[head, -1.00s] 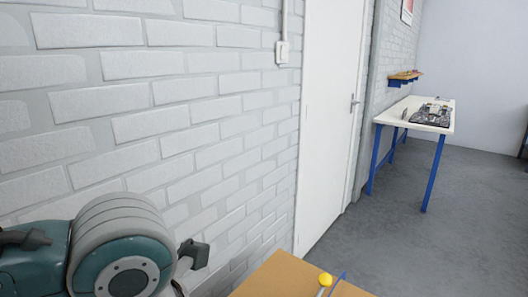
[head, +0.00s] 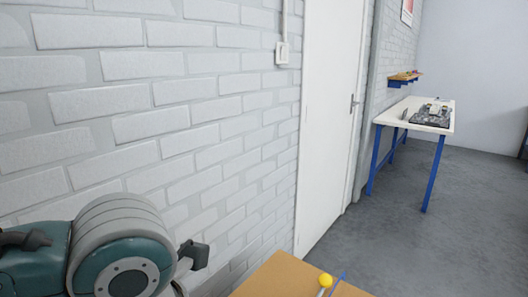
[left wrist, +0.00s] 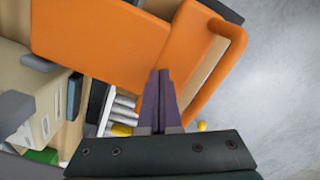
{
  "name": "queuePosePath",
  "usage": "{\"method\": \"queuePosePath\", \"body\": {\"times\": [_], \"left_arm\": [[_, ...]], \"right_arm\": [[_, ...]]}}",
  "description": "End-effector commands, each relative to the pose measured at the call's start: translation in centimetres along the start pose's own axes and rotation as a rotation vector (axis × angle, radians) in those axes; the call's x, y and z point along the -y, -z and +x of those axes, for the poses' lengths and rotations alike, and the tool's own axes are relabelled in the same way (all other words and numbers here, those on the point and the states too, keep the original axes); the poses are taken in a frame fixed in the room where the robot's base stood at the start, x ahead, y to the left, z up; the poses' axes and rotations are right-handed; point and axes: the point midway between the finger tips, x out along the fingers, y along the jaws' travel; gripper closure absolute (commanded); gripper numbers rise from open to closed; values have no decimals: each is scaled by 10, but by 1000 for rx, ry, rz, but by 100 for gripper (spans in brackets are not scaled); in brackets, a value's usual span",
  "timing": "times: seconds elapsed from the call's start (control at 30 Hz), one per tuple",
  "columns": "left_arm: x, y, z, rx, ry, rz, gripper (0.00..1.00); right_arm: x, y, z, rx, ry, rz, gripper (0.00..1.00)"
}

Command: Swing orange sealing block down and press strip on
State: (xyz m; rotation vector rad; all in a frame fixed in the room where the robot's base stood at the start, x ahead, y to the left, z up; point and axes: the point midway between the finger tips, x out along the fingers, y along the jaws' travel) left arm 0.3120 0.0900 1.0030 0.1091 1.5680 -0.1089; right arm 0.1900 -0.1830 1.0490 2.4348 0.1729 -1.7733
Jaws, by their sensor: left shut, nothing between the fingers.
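The orange sealing block (left wrist: 100,38) fills the top left and middle of the left wrist view as a broad, smooth slab. An orange bar (left wrist: 232,62) with rounded corners curves down along its right side. My left gripper (left wrist: 164,78) is shut and empty, its two fingers together. The fingertips overlap the lower edge of the orange block in the picture; I cannot tell whether they touch it. I cannot make out the strip. The head view shows neither the orange block nor my grippers.
In the left wrist view, a beige box (left wrist: 25,85) and light cylinders (left wrist: 122,108) lie below the block; grey floor (left wrist: 285,100) is at right. In the head view, a teal machine (head: 115,250) stands beside a brown top (head: 280,278). A white table (head: 400,112) stands far right.

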Motion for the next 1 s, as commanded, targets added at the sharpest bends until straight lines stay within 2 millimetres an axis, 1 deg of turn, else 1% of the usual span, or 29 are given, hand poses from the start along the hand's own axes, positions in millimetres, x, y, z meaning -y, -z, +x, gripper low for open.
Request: {"method": "queuePosePath", "body": {"times": [0.27, 1.0], "left_arm": [[0, 0, 1, 0, 0, 0, 100], [0, 0, 12, 0, 0, 0, 100]], "right_arm": [[0, 0, 1, 0, 0, 0, 100], [0, -2, 8, -1, -1, -1, 100]]}}
